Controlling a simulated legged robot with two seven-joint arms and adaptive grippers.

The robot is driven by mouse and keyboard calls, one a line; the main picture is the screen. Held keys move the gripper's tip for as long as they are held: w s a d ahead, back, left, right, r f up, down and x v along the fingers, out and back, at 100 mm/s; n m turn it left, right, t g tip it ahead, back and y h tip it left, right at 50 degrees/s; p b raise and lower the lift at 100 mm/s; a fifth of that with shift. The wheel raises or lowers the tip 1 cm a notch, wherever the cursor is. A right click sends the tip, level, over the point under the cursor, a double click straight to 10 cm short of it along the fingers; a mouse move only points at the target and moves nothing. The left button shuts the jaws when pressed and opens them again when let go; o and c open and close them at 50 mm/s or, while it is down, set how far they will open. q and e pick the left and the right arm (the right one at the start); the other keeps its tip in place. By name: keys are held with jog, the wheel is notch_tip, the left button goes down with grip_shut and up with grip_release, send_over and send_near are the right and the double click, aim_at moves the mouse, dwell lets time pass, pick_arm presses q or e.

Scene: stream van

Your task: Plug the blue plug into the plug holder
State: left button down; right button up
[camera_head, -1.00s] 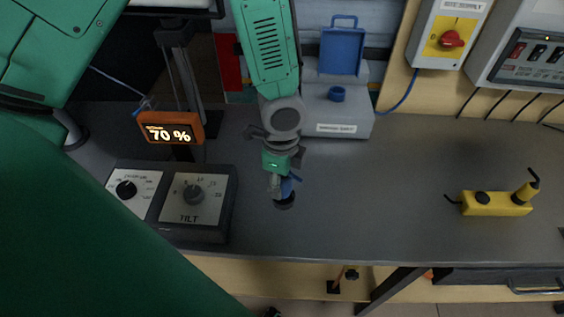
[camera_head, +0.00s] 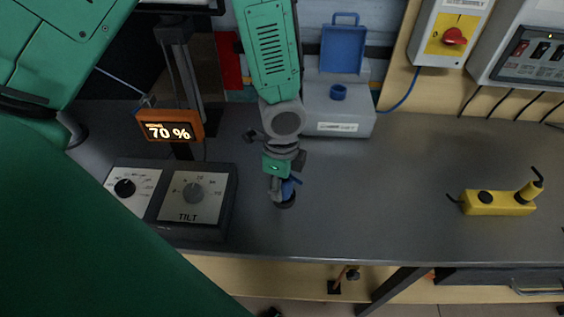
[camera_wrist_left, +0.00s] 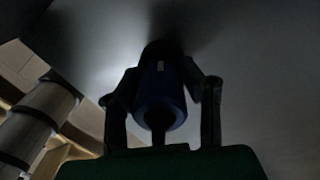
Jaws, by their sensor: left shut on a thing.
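The blue plug (camera_head: 291,187) is between the fingers of my left gripper (camera_head: 281,190), low over the workbench. In the left wrist view the blue plug (camera_wrist_left: 161,92) sits between both fingers, its dark far end toward the grey bench top. Whether that dark end touches the bench is unclear. What looks like the plug holder (camera_head: 338,93) is a blue round socket on a grey box, with its blue lid (camera_head: 341,50) standing open behind it. It is up and right of my left gripper. My right gripper does not show.
The grey workbench (camera_head: 400,190) is clear to the right up to a yellow device (camera_head: 498,202). A tilt dial box (camera_head: 197,199) and an orange 70 % display (camera_head: 171,131) stand left of the gripper. A blue cable (camera_head: 400,95) runs from the grey box to the supply switch (camera_head: 452,38).

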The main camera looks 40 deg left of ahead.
pick_arm(q)
jog(key=shift+f, duration=0.4)
jog(key=c, duration=1)
grip_release()
jog(key=shift+w+r, duration=0.1)
jog(key=shift+r, duration=0.4)
jog(key=r, duration=1.1)
jog(key=shift+w+a, duration=0.15)
jog(key=shift+w, duration=0.05)
jog(key=shift+f, duration=0.1)
